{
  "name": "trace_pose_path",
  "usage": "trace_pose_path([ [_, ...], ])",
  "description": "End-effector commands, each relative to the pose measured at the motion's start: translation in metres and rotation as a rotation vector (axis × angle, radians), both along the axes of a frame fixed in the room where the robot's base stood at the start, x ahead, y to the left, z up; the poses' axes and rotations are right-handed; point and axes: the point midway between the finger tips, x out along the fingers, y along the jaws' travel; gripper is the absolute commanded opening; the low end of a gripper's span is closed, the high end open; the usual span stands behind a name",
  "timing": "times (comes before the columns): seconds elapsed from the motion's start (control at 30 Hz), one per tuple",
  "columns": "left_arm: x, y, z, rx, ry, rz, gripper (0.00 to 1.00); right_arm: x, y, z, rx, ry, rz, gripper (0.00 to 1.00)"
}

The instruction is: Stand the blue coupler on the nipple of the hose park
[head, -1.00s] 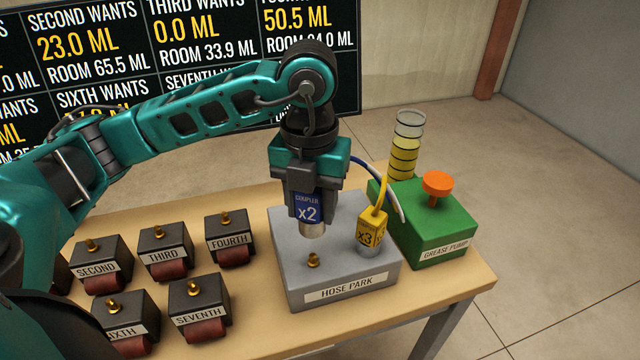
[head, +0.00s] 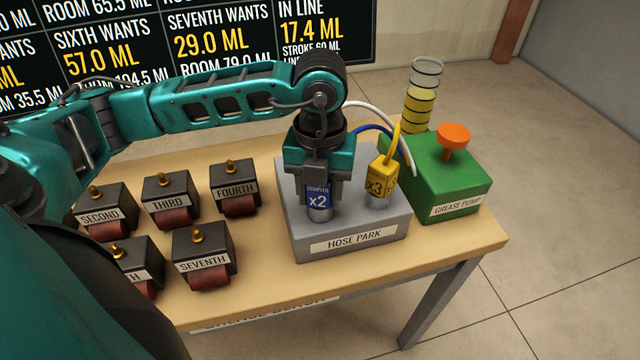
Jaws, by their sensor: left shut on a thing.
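The blue coupler (head: 318,198), marked x2, is upright in my left gripper (head: 318,188), which is shut on it. Its metal lower end is at the top of the grey hose park (head: 300,243), on the left half of the block. The bare nipple there is hidden behind the coupler, so the coupler is at the nipple's place; I cannot tell how fully it is seated. My right gripper is not in view.
A yellow coupler (head: 379,180), marked x3, stands on the hose park to the right. Several black blocks with brass nipples, such as the one labelled fourth (head: 235,190), stand at left. Hoses arch behind my gripper.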

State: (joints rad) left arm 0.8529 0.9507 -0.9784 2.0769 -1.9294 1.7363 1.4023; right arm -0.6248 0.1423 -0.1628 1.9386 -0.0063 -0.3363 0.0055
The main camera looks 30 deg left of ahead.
Motion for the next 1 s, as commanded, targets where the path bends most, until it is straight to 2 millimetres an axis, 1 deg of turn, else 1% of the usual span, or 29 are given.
trace_pose_path([
  [0.27, 0.0, 0.0001, 0.0002, 0.0, 0.0, 0.0, 0.14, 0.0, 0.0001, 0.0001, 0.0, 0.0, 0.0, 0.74],
  [0.5, 0.0001, 0.0, -0.0041, 0.0, 0.0, 0.0, 0.14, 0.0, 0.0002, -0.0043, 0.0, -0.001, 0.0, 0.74],
  [0.53, 0.0001, 0.0, -0.0038, 0.0, 0.0, 0.0, 0.46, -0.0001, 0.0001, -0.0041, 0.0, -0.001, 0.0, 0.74],
  [0.83, -0.0001, 0.0, -0.003, 0.0, 0.0, 0.0, 0.74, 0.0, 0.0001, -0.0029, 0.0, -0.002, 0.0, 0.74],
  [1.0, 0.0, -0.0001, -0.0031, 0.0, 0.0, 0.0, 0.74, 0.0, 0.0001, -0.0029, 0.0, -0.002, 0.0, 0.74],
])
